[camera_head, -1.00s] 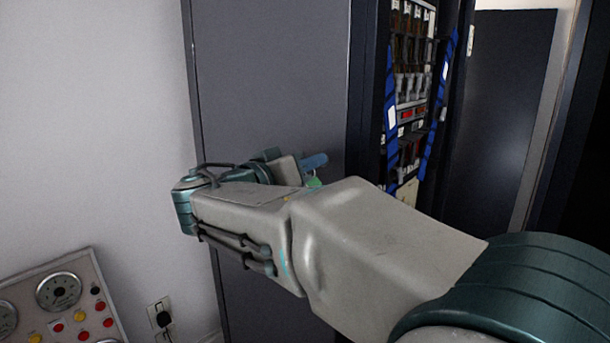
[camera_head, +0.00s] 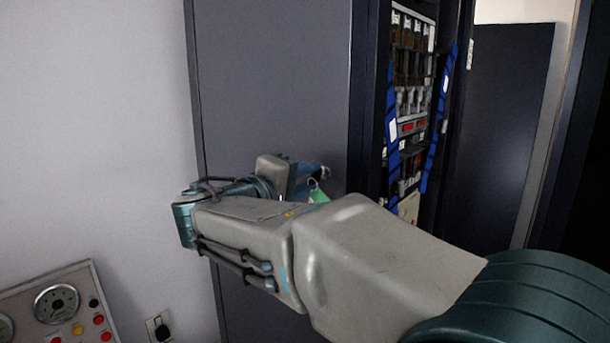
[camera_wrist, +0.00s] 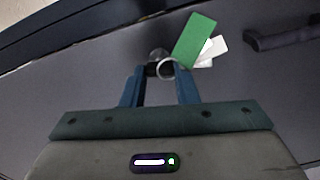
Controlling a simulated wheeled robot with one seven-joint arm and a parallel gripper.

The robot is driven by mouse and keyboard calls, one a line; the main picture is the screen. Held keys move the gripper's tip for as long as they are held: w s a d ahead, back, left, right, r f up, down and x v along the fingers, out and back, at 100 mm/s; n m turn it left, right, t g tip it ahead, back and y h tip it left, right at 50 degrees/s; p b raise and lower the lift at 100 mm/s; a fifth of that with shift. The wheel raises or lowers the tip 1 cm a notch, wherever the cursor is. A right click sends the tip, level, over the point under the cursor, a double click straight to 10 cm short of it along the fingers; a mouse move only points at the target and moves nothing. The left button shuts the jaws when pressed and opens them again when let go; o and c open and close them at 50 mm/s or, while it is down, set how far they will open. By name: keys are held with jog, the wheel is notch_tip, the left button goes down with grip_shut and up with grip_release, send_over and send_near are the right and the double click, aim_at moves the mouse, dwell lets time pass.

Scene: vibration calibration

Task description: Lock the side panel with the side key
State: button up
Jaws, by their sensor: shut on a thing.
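The side panel (camera_head: 270,80) is a tall dark grey cabinet face in the middle of the head view. It also fills most of the wrist view (camera_wrist: 80,75). My gripper (camera_wrist: 160,72) is shut on the side key (camera_wrist: 165,67), whose ring and green tag (camera_wrist: 194,40) with pale tags beside it hang out past the fingertips. A round lock (camera_wrist: 157,54) shows just beyond the fingertips. The key's tip is hidden, so I cannot tell whether it sits in the lock. In the head view, my gripper (camera_head: 318,172) is by the panel, with the green tag (camera_head: 318,196) below it.
A dark handle (camera_wrist: 285,37) is on the panel at the upper right of the wrist view. An open rack (camera_head: 410,110) with blue striped strips stands right of the panel. A gauge console (camera_head: 60,305) and a wall socket (camera_head: 158,326) are at lower left.

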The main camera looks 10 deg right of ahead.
jog(key=shift+n+p, duration=0.35)
jog(key=shift+n, duration=0.75)
jog(key=shift+f, duration=0.1)
jog(key=o, duration=1)
jog(key=shift+f, duration=0.1)
jog(key=shift+f, duration=0.1)
